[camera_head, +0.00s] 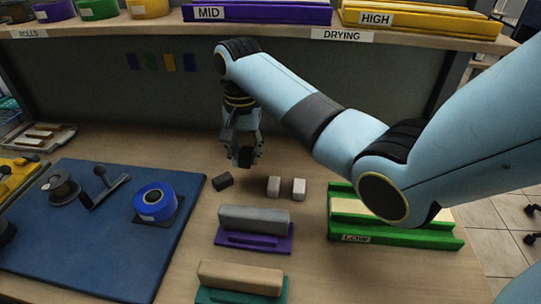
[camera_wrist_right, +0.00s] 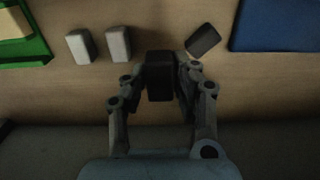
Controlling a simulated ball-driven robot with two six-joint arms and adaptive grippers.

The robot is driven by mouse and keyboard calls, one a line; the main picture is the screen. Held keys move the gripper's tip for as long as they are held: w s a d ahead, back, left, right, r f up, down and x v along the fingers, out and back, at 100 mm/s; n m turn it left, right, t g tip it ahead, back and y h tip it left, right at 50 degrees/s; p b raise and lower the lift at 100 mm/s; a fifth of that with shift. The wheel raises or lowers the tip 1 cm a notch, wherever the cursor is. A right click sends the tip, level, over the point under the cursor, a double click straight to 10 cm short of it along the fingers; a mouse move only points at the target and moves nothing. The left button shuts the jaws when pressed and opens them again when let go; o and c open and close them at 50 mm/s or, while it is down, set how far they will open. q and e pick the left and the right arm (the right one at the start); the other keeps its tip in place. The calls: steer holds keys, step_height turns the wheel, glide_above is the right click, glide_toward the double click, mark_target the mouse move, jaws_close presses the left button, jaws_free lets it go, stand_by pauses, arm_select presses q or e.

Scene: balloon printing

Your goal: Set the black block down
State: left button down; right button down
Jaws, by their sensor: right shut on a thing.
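My right gripper (camera_head: 243,152) is over the back middle of the table, pointing down. It is shut on a black block (camera_wrist_right: 160,76), which shows between its fingers in the right wrist view. In the head view the held block is mostly hidden by the fingers, and I cannot tell whether it touches the table. A second dark block (camera_head: 223,181) lies askew on the wood just in front and to the left of the gripper; it also shows in the right wrist view (camera_wrist_right: 203,40). My left gripper is not in view.
Two pale grey blocks (camera_head: 274,186) (camera_head: 299,188) stand right of the dark block. A grey block on a purple base (camera_head: 253,240), a green tray (camera_head: 395,236) and a blue mat (camera_head: 100,235) lie nearer. A shelf (camera_head: 270,40) runs behind.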

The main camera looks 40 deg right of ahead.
mark_target(249, 189)
step_height(249, 189, down, 9)
steer(key=shift+r, duration=0.2)
steer(key=shift+f, duration=0.1)
steer(key=c, duration=1.3)
jaws_free()
step_height(249, 189, up, 12)
steer(key=shift+r, duration=0.15)
